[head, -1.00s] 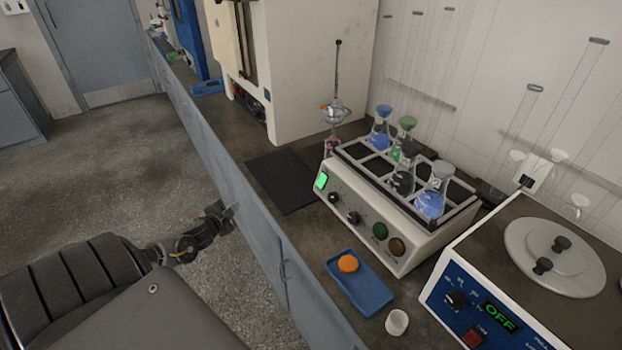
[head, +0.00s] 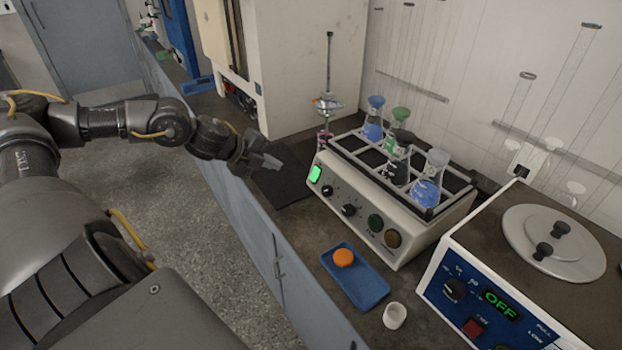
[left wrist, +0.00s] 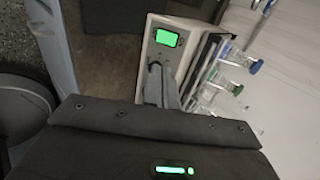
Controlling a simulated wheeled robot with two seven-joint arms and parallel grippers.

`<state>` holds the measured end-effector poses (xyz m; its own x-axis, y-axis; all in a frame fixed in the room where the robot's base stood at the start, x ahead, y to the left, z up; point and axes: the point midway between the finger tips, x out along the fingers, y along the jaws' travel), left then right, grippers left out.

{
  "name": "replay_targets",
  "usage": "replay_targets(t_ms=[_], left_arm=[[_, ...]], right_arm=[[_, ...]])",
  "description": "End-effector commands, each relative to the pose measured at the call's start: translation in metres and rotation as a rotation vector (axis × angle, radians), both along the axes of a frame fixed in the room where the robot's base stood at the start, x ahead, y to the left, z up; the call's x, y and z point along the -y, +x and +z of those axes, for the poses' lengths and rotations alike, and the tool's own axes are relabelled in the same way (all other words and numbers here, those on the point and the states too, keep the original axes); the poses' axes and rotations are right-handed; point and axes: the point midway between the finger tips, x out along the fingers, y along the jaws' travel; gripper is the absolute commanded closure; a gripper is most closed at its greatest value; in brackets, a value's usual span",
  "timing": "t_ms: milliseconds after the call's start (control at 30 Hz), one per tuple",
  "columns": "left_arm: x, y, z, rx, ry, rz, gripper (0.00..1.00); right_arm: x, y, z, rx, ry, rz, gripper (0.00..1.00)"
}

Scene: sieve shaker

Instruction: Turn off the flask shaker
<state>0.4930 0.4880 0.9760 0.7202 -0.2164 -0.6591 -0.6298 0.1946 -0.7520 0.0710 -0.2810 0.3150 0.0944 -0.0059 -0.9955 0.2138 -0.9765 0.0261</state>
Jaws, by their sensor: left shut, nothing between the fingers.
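My left gripper (head: 272,163) is shut and empty, above the dark mat to the left of the shaker's panel. My right gripper is not in view.
A blue tray (head: 372,299) with an orange object and a white cup (head: 395,316) stand in front of the shaker. A second device (head: 470,290) showing OFF stands at right. A dark mat (head: 285,195) lies left of the shaker, before a large white cabinet (head: 300,70).

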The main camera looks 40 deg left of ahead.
Motion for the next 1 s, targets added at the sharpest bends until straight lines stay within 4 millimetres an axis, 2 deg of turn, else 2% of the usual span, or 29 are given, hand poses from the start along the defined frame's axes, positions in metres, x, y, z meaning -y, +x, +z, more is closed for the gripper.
replay_targets(t_ms=[367, 567, 767, 1000], left_arm=[[0.0, 0.005, -0.002, 0.004, -0.007, 0.004, 1.0], [0.005, 0.018, -0.011, 0.007, -0.011, 0.004, 1.0], [0.013, 0.04, -0.031, 0.005, -0.011, 0.003, 1.0], [0.023, 0.074, -0.064, 0.003, -0.01, 0.004, 1.0]], right_arm=[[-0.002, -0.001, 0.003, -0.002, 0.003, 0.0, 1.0], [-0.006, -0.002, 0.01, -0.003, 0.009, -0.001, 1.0], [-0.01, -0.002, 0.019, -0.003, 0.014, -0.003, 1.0], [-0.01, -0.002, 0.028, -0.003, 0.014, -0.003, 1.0]])
